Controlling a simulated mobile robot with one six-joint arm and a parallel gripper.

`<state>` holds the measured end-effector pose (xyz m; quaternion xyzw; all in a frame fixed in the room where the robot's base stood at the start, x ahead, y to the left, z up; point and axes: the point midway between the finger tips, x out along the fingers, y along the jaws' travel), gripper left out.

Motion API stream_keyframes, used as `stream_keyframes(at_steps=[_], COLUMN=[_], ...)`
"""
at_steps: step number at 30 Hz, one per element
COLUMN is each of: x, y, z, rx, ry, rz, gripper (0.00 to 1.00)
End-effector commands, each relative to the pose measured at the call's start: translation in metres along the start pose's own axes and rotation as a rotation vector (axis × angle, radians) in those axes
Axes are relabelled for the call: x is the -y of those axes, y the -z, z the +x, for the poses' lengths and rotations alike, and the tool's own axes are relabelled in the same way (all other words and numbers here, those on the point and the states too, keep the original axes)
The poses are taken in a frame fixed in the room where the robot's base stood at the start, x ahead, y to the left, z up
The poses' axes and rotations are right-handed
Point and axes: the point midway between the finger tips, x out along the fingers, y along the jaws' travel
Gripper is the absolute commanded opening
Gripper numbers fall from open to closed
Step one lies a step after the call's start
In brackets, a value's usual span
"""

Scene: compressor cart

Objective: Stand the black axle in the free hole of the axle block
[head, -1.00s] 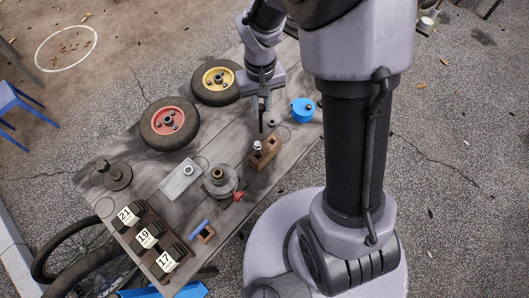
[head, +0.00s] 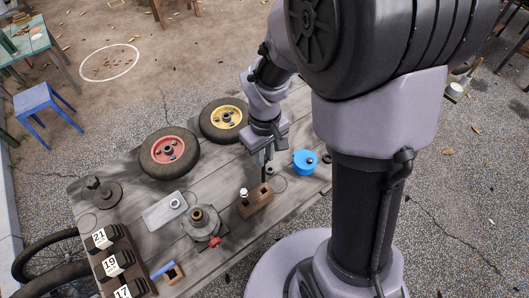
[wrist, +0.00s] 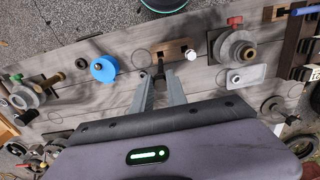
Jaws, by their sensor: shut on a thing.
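The black axle (head: 264,174) hangs upright below my gripper (head: 266,159), which is shut on it. The brown axle block (head: 258,206) lies on the grey plank table. A silver-topped axle (head: 243,193) stands in the block's left hole. The black axle's lower end is at the block's right end, by the free hole; I cannot tell whether it is inside or just above. In the wrist view the black axle (wrist: 159,69) shows between my fingers, its far end overlapping the block (wrist: 174,47). The silver-topped axle (wrist: 190,54) is to its right there.
A blue pot (head: 305,163) stands right of my gripper. A red-hubbed wheel (head: 168,152) and a yellow-hubbed wheel (head: 223,120) lie behind. A grey round fixture with a red knob (head: 200,226) and a pale plate (head: 164,211) are left of the block.

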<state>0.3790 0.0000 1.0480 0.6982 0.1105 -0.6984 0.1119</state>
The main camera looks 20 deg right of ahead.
Motion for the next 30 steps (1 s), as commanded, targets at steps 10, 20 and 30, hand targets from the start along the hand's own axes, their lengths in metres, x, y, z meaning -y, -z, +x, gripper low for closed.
stream_keyframes(at_steps=[10,20,30], x=[0.000,0.000,0.000], y=[0.000,0.000,0.000], z=[0.014,0.052,0.053], rx=[0.001,0.000,0.000], ry=[0.000,0.000,0.000], rz=[0.002,0.002,0.002], gripper=[0.00,0.00,0.00])
